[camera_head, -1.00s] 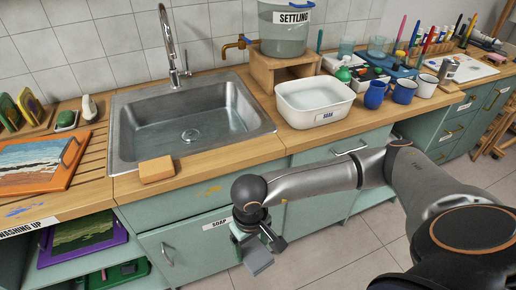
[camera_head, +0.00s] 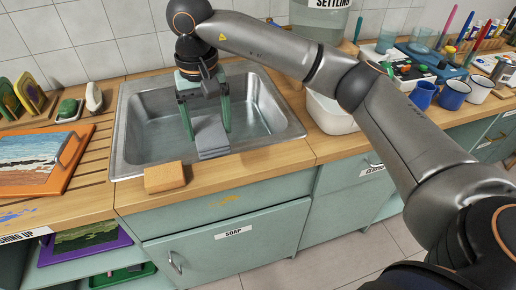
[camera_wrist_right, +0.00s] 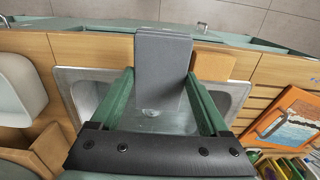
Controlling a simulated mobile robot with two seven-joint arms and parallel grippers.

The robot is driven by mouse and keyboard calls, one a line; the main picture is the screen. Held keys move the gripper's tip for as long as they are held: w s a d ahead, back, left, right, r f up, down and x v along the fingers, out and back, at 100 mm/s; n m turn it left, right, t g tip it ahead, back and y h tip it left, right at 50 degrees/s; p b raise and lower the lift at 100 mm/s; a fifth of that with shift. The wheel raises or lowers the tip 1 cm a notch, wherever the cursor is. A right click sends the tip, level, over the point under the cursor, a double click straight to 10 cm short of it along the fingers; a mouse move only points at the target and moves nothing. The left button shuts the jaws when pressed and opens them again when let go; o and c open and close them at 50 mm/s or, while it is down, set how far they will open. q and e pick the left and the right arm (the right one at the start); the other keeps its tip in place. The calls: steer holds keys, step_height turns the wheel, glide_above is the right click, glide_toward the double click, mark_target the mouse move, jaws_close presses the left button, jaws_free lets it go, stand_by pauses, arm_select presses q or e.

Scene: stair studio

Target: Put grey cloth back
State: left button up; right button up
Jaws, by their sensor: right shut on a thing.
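The grey cloth (camera_head: 212,138) is a flat, folded-looking grey piece between the green fingers of my right gripper (camera_head: 207,125). My right gripper is shut on it and holds it over the front part of the steel sink (camera_head: 122,140). In the right wrist view the cloth (camera_wrist_right: 163,62) sits between the fingers, with the sink basin behind it. I cannot tell whether the cloth touches the sink's front rim. My left gripper is not in view.
An orange-tan sponge block (camera_head: 164,178) lies on the wooden counter (camera_head: 250,165) at the sink's front left corner. A white basin (camera_head: 330,113) stands to the right, partly behind my arm. Blue mugs (camera_head: 423,96) stand farther right. A painting board (camera_head: 40,160) lies at left.

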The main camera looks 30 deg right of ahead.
steer(key=d+f, duration=0.3)
steer(key=d, duration=0.1)
steer(key=d+f+p, duration=0.1)
steer(key=d+f, duration=0.1)
steer(key=d, duration=0.2)
steer(key=d+f+p, duration=0.1)
steer(key=d+f, duration=0.2)
steer(key=d, duration=0.2)
steer(key=shift+s+d+f, duration=0.1)
steer(key=shift+f, duration=0.25)
steer(key=f, duration=0.2)
steer(key=f+p, duration=0.1)
steer(key=shift+d+f, duration=0.35)
steer(key=shift+f, duration=0.05)
steer(key=shift+f+b, duration=0.45)
steer(key=shift+b, duration=0.05)
steer(key=o, duration=1.2)
steer(key=shift+c, duration=0.2)
steer(key=shift+r, duration=0.1)
